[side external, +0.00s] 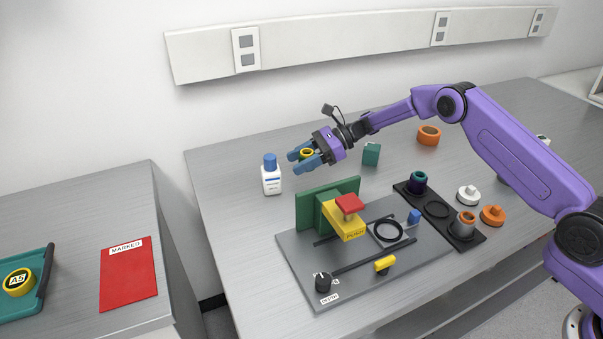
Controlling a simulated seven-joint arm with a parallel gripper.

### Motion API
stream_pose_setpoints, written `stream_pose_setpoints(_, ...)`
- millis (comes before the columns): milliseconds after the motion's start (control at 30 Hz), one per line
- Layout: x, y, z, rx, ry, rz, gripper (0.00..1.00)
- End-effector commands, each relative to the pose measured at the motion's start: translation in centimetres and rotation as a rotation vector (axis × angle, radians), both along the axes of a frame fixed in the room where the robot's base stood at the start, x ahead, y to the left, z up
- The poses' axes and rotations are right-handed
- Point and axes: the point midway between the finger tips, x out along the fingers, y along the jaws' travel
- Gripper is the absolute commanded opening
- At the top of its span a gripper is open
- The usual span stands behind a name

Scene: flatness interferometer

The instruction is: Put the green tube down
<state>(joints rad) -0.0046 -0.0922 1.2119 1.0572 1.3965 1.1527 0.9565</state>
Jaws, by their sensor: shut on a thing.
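My gripper (302,157), with blue fingers, is in the air above the back left part of the bench, just right of and above a white bottle. It is shut on a small round thing with a yellow rim and a dark green side (307,153), which looks like the green tube. The fingers hide part of it, and it is apart from the bench.
The white bottle (271,178) with a blue cap stands close by. A green block (371,154) and orange ring (429,135) lie behind. A grey board (300,268) carries a green and yellow fixture (345,220). A black holder (463,244) is right. A red MARKED sheet (128,278) lies left.

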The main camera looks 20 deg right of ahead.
Motion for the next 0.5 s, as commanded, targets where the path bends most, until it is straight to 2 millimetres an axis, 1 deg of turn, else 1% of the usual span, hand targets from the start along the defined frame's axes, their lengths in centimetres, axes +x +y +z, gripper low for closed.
stream_pose_setpoints(300,0.0,0.0,-3.6,0.000,0.001,0.002,0.14)
stream_pose_setpoints(400,0.0,0.0,-4.0,0.000,0.000,0.002,0.14)
stream_pose_setpoints(500,0.0,0.0,-4.0,0.000,-0.002,0.002,0.14)
